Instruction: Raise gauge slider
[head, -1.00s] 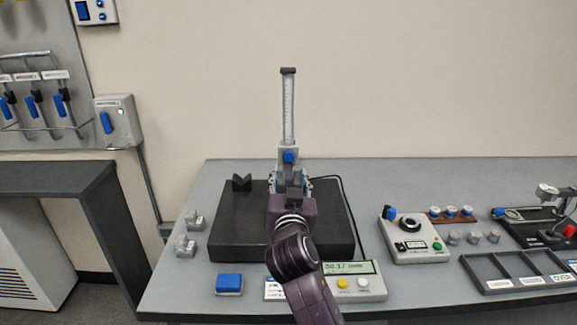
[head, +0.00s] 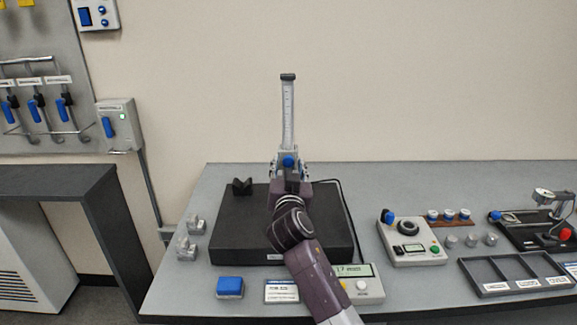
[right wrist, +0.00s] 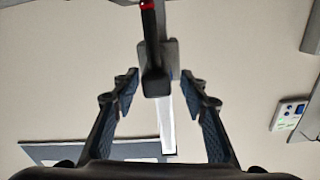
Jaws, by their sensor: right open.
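The height gauge stands on a black block (head: 225,225), its scaled column (head: 288,115) upright. The gauge slider, with a blue knob (head: 289,160), sits low on the column. My right gripper (head: 291,172) is at the slider's height, in front of it, and hides much of its lower part. In the right wrist view, my right gripper (right wrist: 160,92) is open, one finger on each side of the slider's grey and dark body (right wrist: 155,82). I see gaps between the fingers and the body. A red-tipped arm (right wrist: 147,6) extends from it. My left gripper is not in view.
My right arm partly covers the digital display (head: 355,270). A black V-block (head: 242,186) is left of the column. A blue button box (head: 229,286) lies in front. A control box (head: 411,240) and a divided tray (head: 515,272) are to the right.

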